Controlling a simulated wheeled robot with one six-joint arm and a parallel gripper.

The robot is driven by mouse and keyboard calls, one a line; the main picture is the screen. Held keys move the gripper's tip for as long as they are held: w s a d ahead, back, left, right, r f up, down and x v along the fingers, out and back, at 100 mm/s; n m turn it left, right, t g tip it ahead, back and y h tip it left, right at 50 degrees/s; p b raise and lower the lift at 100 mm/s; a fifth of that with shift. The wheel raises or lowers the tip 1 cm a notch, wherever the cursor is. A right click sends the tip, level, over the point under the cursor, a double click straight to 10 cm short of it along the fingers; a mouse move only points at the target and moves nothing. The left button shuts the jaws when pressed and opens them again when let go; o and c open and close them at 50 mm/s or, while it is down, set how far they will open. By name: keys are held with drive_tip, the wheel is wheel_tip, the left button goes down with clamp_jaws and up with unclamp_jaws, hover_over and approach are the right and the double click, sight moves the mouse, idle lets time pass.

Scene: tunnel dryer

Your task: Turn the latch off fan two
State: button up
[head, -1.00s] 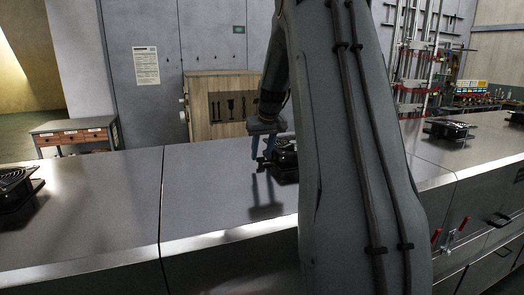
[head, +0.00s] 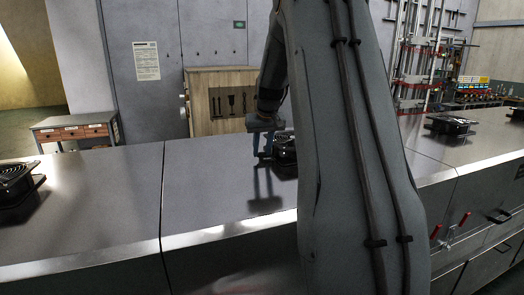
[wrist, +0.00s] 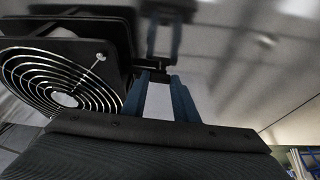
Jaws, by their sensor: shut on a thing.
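A black fan (head: 286,152) sits on the grey dryer top, partly hidden behind my arm. Its round wire grille (wrist: 60,85) fills the left of the wrist view. A small dark latch (wrist: 157,70) sticks out at the fan's side. My gripper (head: 263,156) points down beside the fan's left side. In the wrist view, its blue fingers (wrist: 160,80) are shut on the latch. The fingertips partly cover the latch, so its exact angle is hard to tell. No label shows which fan is number two.
Other black fans stand on the dryer top: one at the left (head: 15,185), one at the right (head: 450,126) and one at the far right edge (head: 517,116). The dryer top (head: 110,205) is clear between the left fan and my gripper. Red-handled clamps (head: 450,228) are on the front.

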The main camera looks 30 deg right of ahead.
drive_tip(key=m+b, duration=0.1)
drive_tip(key=m+h+b, duration=0.1)
drive_tip(key=m+b, duration=0.1)
drive_tip(key=m, duration=0.1)
drive_tip(key=shift+w+a+f+g, duration=0.15)
drive_tip(key=shift+w+a+g, duration=0.05)
drive_tip(key=shift+a+g, duration=0.1)
drive_tip(key=m+b, duration=0.1)
drive_tip(key=m+g+h+b, duration=0.1)
drive_tip(key=m+b, duration=0.3)
drive_tip(key=shift+w+g+h, duration=0.25)
drive_tip(key=shift+g+h, duration=0.15)
drive_tip(key=m+g+b, duration=0.1)
drive_tip(key=m+b, duration=0.1)
drive_tip(key=m, duration=0.2)
drive_tip(key=shift+w+a, duration=0.1)
drive_tip(key=shift+w+m+g+b, duration=0.15)
drive_tip(key=shift+m+g+b, duration=0.7)
drive_tip(key=shift+m, duration=1.15)
drive_tip(key=o, duration=0.8)
drive_tip(key=shift+b+v, duration=0.85)
drive_tip(key=shift+v, duration=3.2)
